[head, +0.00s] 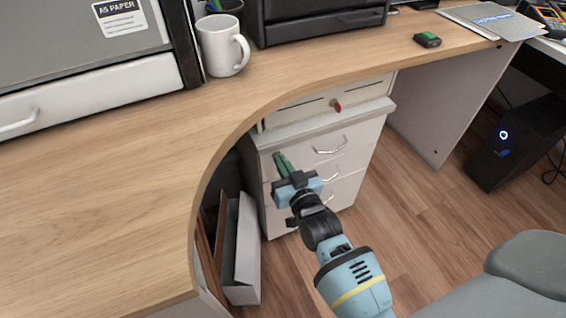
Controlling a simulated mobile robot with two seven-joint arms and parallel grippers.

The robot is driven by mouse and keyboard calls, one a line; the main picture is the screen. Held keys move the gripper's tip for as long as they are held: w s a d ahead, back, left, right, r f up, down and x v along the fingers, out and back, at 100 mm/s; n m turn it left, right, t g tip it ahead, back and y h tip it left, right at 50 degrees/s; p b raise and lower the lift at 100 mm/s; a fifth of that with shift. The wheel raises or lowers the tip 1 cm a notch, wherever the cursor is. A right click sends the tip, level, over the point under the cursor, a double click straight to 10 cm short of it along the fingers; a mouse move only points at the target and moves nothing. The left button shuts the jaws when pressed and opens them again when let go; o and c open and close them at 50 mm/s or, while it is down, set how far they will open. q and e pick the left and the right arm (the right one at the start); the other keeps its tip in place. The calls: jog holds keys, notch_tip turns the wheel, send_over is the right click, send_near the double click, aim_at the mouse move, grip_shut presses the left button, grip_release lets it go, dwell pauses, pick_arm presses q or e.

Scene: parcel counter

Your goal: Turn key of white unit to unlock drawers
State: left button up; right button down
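The white drawer unit (325,139) stands on the floor under the curved desk, with metal handles on its stacked drawers. Above its top slab, just below the desk edge, is a cream front panel (300,113). A small red key (337,106) sticks out of this panel. My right gripper (281,163), with green fingertips, is in front of the unit's left side, left of and below the key in the picture, apart from it. Its fingertips look close together, but the gap between them cannot be made out. My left gripper is out of view.
The wooden desk (110,165) curves around above the unit. A white mug (223,46) and a small black-and-green device (427,40) stand on it. An upright white folder or box (243,250) is left of the unit. A black computer tower (515,145) and a grey chair (500,290) are at right.

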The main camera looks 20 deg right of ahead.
jog(key=m+p, duration=0.2)
jog(key=m, duration=1.3)
jog(key=shift+d+f+m, duration=0.1)
jog(key=shift+m, duration=0.2)
dwell(0.4)
jog(key=c, duration=1.6)
grip_release()
jog(key=shift+c, duration=0.2)
jog(key=s+p, duration=0.2)
jog(key=s, duration=0.5)
jog(key=shift+s+d, duration=0.15)
jog(key=shift+s, duration=0.25)
